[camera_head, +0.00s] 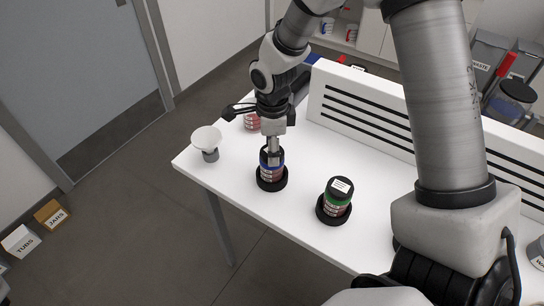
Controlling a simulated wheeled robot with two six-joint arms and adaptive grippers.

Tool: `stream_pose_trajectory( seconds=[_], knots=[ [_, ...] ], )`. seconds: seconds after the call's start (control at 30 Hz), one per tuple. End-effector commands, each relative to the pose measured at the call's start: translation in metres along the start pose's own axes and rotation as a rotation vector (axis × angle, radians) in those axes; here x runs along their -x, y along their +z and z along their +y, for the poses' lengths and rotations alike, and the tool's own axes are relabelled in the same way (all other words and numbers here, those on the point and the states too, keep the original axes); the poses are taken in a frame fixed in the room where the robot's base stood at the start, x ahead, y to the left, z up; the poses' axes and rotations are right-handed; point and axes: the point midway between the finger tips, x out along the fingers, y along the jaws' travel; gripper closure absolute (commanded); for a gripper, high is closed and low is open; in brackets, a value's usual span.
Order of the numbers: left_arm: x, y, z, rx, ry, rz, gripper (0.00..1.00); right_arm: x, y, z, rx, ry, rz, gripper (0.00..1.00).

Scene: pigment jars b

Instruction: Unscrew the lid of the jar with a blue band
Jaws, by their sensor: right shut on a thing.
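The jar with a blue band (271,172) stands upright in a black round holder (272,186) on the white table. My right gripper (272,155) comes down over it from above and is shut at its top, on the lid. The fingers cover most of the lid, so I cannot tell whether it has turned. A jar with a green band (337,198) and a white label on its dark lid stands in another black holder to the right. My left gripper is not in view.
A white bowl-like dish on a grey base (207,138) stands near the table's left corner. A reddish jar (251,122) is behind my right gripper. A white slotted panel (375,108) borders the table's back. The table's front left is clear.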

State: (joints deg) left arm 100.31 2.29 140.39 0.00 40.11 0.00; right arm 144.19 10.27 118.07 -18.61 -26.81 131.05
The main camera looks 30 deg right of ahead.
Motion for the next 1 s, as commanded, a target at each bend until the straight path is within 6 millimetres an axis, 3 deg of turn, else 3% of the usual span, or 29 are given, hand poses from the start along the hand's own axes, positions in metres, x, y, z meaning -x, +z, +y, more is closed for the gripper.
stream_pose_trajectory(
  seconds=[0.03, 0.3, 0.43, 1.0],
  knots=[
    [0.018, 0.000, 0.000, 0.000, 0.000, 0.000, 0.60, 0.008, -0.001, 0.002, 0.132, 0.008, 0.003, 1.00],
    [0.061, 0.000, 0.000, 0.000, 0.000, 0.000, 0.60, 0.004, -0.001, 0.001, 0.939, 0.008, 0.000, 1.00],
    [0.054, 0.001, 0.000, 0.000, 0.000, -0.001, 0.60, 0.002, 0.000, 0.000, 0.923, 0.004, 0.000, 1.00],
    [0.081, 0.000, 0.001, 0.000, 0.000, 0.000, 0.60, 0.037, 0.000, -0.001, 0.921, 0.002, 0.000, 1.00]
  ],
)
